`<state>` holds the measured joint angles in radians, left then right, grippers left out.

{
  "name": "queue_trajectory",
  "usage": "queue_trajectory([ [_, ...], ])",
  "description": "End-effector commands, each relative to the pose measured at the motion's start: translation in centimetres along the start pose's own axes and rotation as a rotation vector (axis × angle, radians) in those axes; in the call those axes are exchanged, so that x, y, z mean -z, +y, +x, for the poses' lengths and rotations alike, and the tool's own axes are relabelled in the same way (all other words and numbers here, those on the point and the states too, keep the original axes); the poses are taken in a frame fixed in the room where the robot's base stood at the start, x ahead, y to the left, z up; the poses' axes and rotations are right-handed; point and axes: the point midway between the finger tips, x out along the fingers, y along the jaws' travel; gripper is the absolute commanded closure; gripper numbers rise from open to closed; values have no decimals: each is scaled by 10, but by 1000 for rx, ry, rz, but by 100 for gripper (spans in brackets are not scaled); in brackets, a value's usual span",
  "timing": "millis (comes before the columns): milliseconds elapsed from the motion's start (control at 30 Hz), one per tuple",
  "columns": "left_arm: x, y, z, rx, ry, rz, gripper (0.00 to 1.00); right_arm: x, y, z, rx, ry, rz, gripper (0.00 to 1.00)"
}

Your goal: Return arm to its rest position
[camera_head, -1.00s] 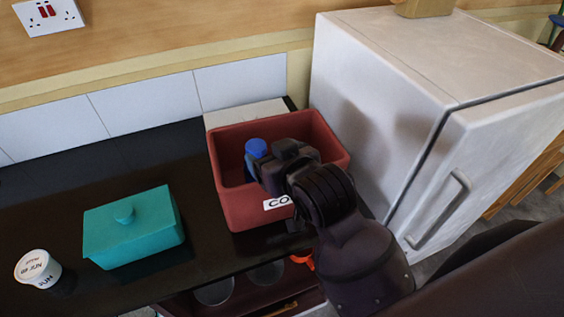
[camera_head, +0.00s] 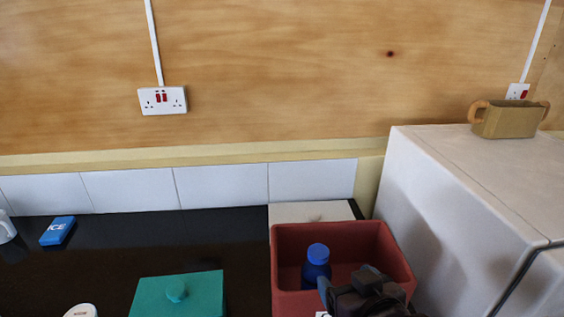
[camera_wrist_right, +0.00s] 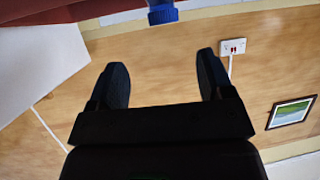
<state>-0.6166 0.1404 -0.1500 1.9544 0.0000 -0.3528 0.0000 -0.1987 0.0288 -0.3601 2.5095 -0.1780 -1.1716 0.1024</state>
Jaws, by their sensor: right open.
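My right gripper (camera_head: 335,292) shows at the bottom of the head view, over the front right part of the red bin. In the right wrist view (camera_wrist_right: 162,80) its two dark fingers stand wide apart with nothing between them. A blue bottle (camera_head: 317,266) stands upright inside the red bin (camera_head: 345,238), just left of the gripper. Its blue cap (camera_wrist_right: 162,15) shows at the top of the wrist view, beyond the fingers and apart from them. Most of my right arm is cut off by the lower picture edge. My left gripper is not in view.
A teal lidded box (camera_head: 180,296) stands on the black counter (camera_head: 150,245), left of the bin. A blue ice pack (camera_head: 58,230) lies farther left. A white fridge (camera_head: 430,225) stands close right of the bin, with a two-handled pot (camera_head: 510,120) on top.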

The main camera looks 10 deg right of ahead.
Motion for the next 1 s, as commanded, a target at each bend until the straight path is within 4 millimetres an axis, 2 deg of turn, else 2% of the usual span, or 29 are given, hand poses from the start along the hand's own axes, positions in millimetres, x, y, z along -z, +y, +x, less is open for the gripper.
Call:
queue_trajectory([
  [167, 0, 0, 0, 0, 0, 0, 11, -65, 32, -8, -55, -217, 7, 26],
  [200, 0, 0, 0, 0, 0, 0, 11, -84, 41, -13, -70, -282, 9, 26],
  [300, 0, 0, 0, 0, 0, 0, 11, -123, 58, -27, -96, -421, 15, 26],
  [400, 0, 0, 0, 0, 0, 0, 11, -153, 71, -42, -115, -529, 22, 26],
  [600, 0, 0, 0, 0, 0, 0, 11, -197, 90, -70, -141, -697, 34, 26],
  [800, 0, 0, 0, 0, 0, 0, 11, -232, 105, -100, -160, -845, 47, 26],
  [1000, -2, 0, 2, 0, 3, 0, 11, -240, 106, -75, -155, -755, 36, 26],
])
